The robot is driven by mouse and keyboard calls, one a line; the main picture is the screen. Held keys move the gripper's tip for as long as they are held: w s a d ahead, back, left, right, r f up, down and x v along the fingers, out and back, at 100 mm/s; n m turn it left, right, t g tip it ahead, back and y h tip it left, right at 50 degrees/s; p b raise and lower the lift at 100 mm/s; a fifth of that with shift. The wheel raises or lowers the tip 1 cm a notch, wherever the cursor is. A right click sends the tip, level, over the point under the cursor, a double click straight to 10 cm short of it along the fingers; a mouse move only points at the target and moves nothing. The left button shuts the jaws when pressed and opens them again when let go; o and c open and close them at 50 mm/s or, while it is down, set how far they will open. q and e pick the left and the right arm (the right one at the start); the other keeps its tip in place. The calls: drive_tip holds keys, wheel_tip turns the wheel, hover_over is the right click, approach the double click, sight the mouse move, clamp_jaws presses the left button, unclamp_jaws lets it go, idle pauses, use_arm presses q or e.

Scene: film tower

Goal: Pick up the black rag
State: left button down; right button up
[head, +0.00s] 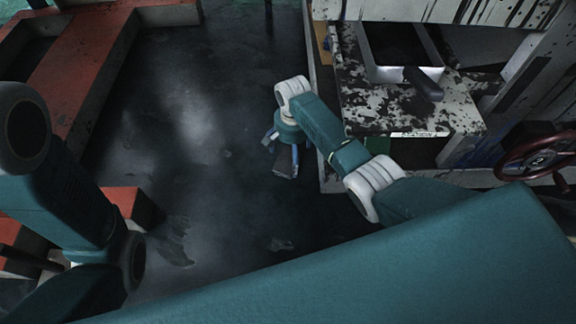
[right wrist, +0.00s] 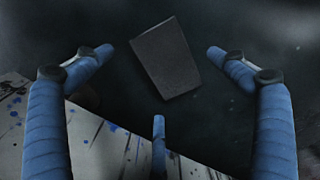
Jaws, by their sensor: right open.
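A dark grey, four-sided flat piece, which looks like the black rag (right wrist: 168,58), lies over the dark floor in the right wrist view. It is ahead of and between the spread blue fingers of my right gripper (right wrist: 160,68), with no finger seen touching it. In the head view the right gripper (head: 281,153) hangs over the floor just left of the station bench, and a dark grey patch (head: 284,162) shows by its fingers. The right gripper is open and empty. My left arm shows at the left, but its gripper is out of view.
A paint-spattered bench (head: 375,110) with a metal tray (head: 378,74) and a dark object (head: 424,84) stands right of the gripper. A dark red handwheel (head: 537,158) is at far right. Red and grey beams (head: 85,65) edge the left. The dark floor (head: 190,110) between is mostly clear.

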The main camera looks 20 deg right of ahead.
sight(292, 161)
drive_tip(key=shift+f+b, duration=0.9)
drive_tip(key=shift+f, duration=0.6)
drive_tip(key=c, duration=1.3)
drive_tip(key=shift+o, duration=0.2)
drive_tip(key=shift+r, duration=0.1)
